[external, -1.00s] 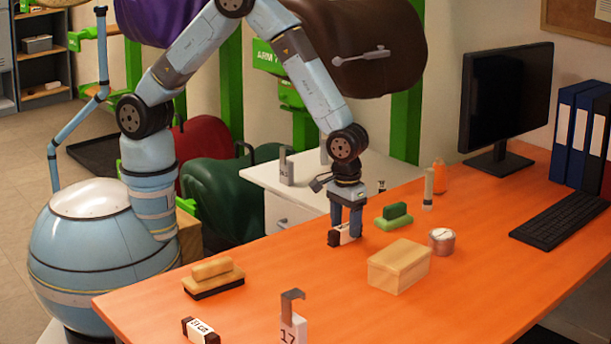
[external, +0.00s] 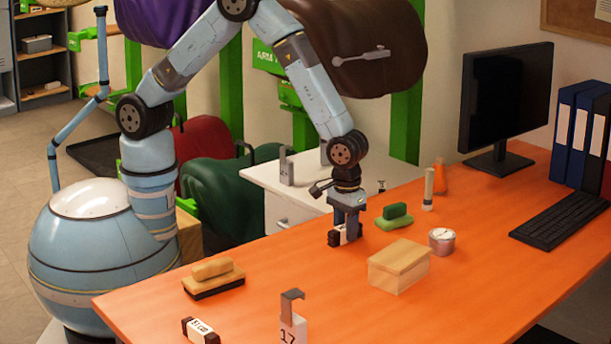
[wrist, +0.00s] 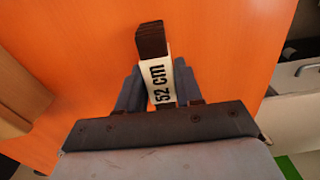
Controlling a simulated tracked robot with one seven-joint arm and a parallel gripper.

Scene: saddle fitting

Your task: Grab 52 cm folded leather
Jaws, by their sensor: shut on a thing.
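The folded leather (wrist: 151,40) is dark brown with a white band that reads "52 cm" in the wrist view. My gripper (wrist: 158,88) is shut on it, with a finger on each side of the band. In the external view the folded leather (external: 334,239) shows at the low end of my gripper (external: 345,226), at or just above the orange table; I cannot tell if it touches. Another dark roll (external: 201,331) with a white band, reading about "51 cm", lies at the table's front left.
A wooden box (external: 398,268), a round tin (external: 442,241) and a green brush (external: 394,216) stand to the right of my gripper. A brush (external: 213,278) and a tag marked 17 (external: 292,322) are nearer the front. The white cabinet (external: 262,177) is behind.

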